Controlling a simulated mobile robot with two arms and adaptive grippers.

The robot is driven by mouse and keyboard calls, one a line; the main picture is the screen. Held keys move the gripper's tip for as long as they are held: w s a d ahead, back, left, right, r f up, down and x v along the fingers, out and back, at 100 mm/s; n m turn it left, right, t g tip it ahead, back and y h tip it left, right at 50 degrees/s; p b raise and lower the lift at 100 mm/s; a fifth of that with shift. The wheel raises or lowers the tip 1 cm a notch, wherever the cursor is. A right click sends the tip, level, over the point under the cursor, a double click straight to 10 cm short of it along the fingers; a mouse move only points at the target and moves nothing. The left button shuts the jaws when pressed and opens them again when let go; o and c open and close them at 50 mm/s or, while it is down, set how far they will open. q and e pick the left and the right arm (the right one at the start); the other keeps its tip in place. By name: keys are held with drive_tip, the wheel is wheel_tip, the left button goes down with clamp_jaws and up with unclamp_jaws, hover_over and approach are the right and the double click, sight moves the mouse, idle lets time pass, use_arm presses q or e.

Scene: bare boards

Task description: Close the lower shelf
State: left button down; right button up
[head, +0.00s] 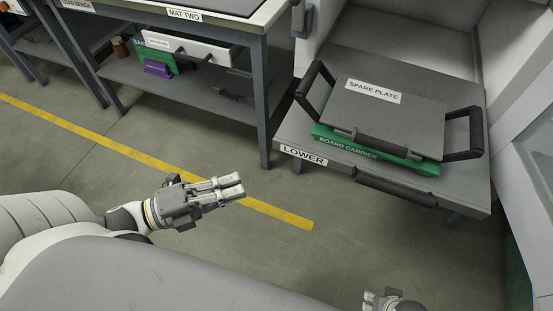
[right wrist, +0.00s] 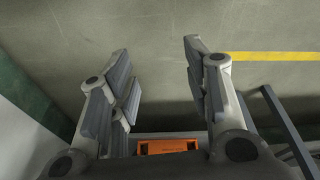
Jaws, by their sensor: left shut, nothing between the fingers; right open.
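The lower shelf (head: 301,127), a grey board labelled LOWER, is slid out of the cabinet at the right in the head view. A dark bar handle (head: 395,187) runs along its front edge. On it lies a green board carrier (head: 330,137) with black side handles, and a grey spare plate (head: 412,112) on top. My left gripper (head: 240,186) is shut and empty above the floor, left of the shelf and apart from it. My right gripper (head: 370,298) shows only partly at the bottom edge; in the right wrist view (right wrist: 160,75) its fingers are spread with nothing between them.
A workbench labelled MAT TWO (head: 262,25) stands left of the cabinet, its undershelf (head: 205,92) holding several items. A yellow floor line (head: 120,149) crosses open floor. An orange object (right wrist: 168,146) shows low in the right wrist view. A pale panel (head: 525,130) bounds the right.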

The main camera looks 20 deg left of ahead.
use_arm(q)
drive_tip(key=b, duration=0.2)
approach(299, 151)
drive_tip(key=d, duration=0.3)
drive_tip(key=shift+w+d, duration=0.1)
drive_tip(key=shift+w, duration=0.7)
drive_tip(key=shift+w+d, duration=0.15)
drive_tip(key=shift+w, duration=0.65)
use_arm(e)
drive_tip(key=w+v, duration=0.2)
drive_tip(key=v, duration=0.5)
drive_tip(key=shift+r, duration=0.6)
use_arm(q)
drive_tip(key=shift+w, duration=0.15)
use_arm(e)
drive_tip(key=shift+w, duration=0.1)
